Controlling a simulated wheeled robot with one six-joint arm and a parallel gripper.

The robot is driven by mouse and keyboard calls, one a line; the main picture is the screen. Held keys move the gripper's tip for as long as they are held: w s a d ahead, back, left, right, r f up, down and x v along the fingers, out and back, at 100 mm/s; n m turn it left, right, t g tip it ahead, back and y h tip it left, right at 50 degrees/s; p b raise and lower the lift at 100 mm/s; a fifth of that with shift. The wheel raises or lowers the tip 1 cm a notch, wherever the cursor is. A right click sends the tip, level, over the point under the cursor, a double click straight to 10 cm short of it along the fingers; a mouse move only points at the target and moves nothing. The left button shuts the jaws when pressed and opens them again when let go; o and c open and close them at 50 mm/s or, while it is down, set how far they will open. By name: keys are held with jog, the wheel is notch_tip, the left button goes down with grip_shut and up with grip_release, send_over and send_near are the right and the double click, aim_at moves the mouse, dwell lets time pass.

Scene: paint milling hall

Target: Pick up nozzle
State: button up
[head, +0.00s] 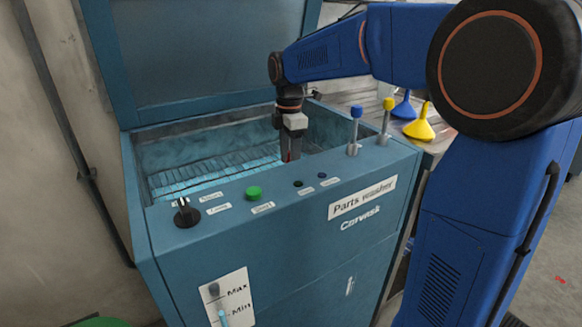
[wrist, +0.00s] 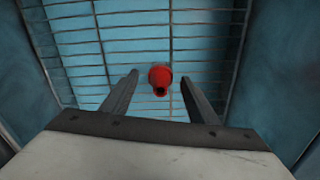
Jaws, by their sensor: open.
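The red nozzle (wrist: 160,78) shows in the wrist view, between and just beyond the tips of my gripper's two fingers, over the wire grid in the washer basin. My gripper (wrist: 159,84) is open, with clear space between each finger and the nozzle. In the head view my gripper (head: 290,155) points down into the basin of the blue parts washer (head: 280,230). Only a small bit of red (head: 287,156) shows beside the fingers there; the front wall hides the rest.
The basin walls stand close around my gripper, and the raised lid (head: 210,50) is behind. The front panel holds a black knob (head: 187,213), a green button (head: 254,193) and blue and yellow-topped levers (head: 355,130). Blue and yellow funnels (head: 420,125) stand on a bench at right.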

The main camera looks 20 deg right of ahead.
jog(key=shift+f, duration=0.2)
jog(key=c, duration=1.1)
jog(key=shift+c, duration=0.2)
